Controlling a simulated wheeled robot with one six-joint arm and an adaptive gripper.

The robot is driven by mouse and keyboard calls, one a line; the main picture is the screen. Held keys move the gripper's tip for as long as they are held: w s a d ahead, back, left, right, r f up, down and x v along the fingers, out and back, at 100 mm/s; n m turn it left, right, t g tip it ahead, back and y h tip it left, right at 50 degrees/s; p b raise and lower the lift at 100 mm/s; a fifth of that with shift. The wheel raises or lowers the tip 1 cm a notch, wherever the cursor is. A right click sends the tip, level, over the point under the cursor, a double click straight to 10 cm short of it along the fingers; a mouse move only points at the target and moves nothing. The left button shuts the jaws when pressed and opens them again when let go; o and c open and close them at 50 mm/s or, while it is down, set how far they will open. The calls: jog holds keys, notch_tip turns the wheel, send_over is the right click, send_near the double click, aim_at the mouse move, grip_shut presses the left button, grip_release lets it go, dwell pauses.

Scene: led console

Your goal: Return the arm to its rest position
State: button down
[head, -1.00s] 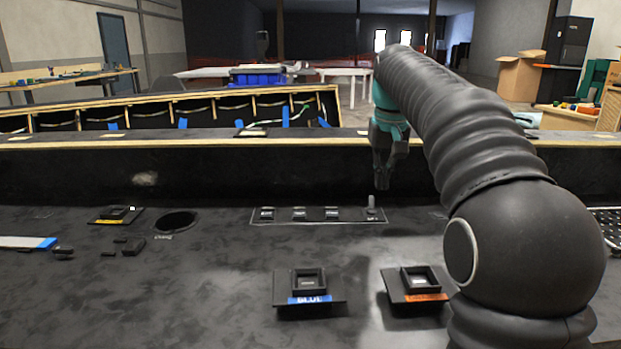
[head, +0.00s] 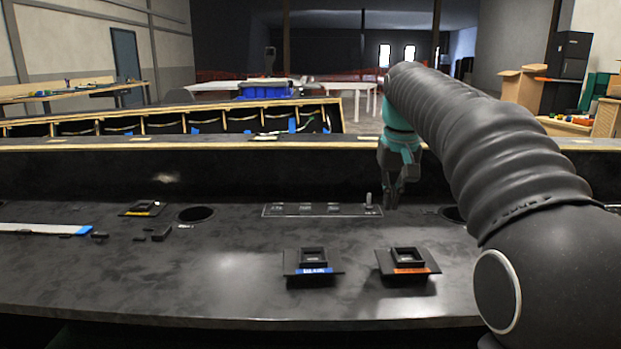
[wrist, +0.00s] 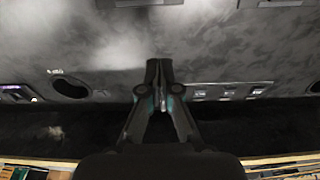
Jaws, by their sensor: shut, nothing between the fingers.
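My gripper (head: 396,196) hangs from my arm at the right of the head view, over the back part of the black console top (head: 220,285). Its fingers are shut with nothing between them. In the wrist view my gripper (wrist: 162,75) points at the console surface, its fingertips together. The back panel strip (head: 300,211) with several small labelled parts and an upright toggle lever (head: 369,200) lies just left of my gripper. The gripper appears apart from the lever.
A blue-labelled block (head: 313,263) and an orange-labelled block (head: 408,262) stand at the front. A yellow-labelled block (head: 143,209) sits near a round hole (head: 196,214) at left. Another hole (head: 454,214) is partly behind my arm. A raised ledge (head: 250,143) runs behind.

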jog(key=shift+t, duration=0.5)
jog(key=s, duration=0.5)
jog(key=s+f, duration=0.1)
jog(key=s, duration=0.1)
jog(key=shift+s+f, duration=0.1)
jog(key=shift+s, duration=0.2)
jog(key=shift+t, duration=0.5)
jog(key=s+f, duration=0.1)
jog(key=s, duration=0.1)
jog(key=s+f, duration=0.1)
jog(key=s, duration=0.2)
jog(key=s+f, duration=0.1)
jog(key=s, duration=0.1)
jog(key=shift+s+f, duration=0.2)
jog(key=shift+s, duration=0.1)
jog(key=s+f+t, duration=0.1)
jog(key=s+f, duration=1.1)
jog(key=s, duration=0.1)
jog(key=shift+s+f+t, duration=0.3)
jog(key=shift+s, duration=0.1)
